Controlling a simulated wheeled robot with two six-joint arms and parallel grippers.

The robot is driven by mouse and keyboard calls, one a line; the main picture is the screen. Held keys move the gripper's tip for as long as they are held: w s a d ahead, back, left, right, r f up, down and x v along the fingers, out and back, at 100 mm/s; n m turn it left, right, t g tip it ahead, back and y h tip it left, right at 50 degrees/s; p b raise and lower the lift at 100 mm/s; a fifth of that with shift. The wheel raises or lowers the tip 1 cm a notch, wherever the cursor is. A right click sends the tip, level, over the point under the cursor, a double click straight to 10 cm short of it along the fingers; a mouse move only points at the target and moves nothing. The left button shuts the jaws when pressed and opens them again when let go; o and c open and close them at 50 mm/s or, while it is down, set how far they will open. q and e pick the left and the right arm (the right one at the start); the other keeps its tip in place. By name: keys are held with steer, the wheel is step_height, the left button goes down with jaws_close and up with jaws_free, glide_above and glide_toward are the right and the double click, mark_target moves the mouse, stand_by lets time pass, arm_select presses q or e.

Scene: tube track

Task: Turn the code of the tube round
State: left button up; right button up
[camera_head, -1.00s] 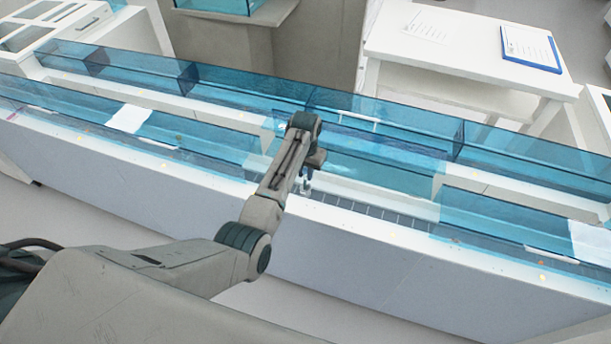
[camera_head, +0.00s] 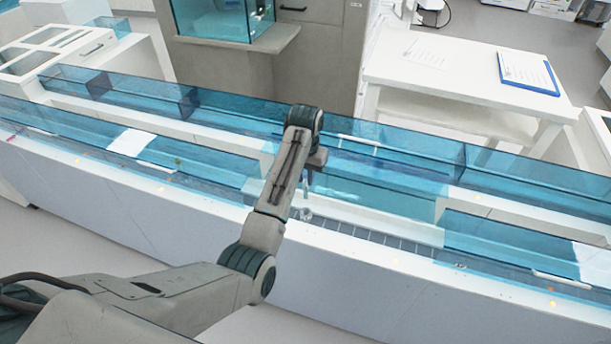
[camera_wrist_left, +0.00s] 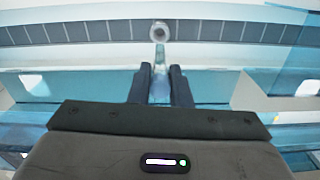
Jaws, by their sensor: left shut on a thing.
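My left gripper (camera_head: 309,184) is over the front lane of the track, with its fingers partly hidden behind the wrist in the head view. In the left wrist view, the two dark fingers (camera_wrist_left: 161,86) are shut on a clear tube (camera_wrist_left: 160,62). The tube's round end (camera_wrist_left: 160,32) shows beyond the fingertips, in front of the dark slotted strip. No code on the tube can be made out. My right gripper is not in view.
The long white track (camera_head: 390,285) has blue see-through walls (camera_head: 385,185) and a row of dark slots (camera_head: 375,236) near the gripper. A white table (camera_head: 450,75) with a blue clipboard (camera_head: 528,73) stands behind at right. A grey cabinet (camera_head: 320,55) stands behind the track.

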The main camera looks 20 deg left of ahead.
mark_target(306, 198)
arm_select(q)
steer(key=shift+f, duration=2.25)
steer(key=shift+f+b, duration=0.6)
steer(key=shift+f, duration=1.85)
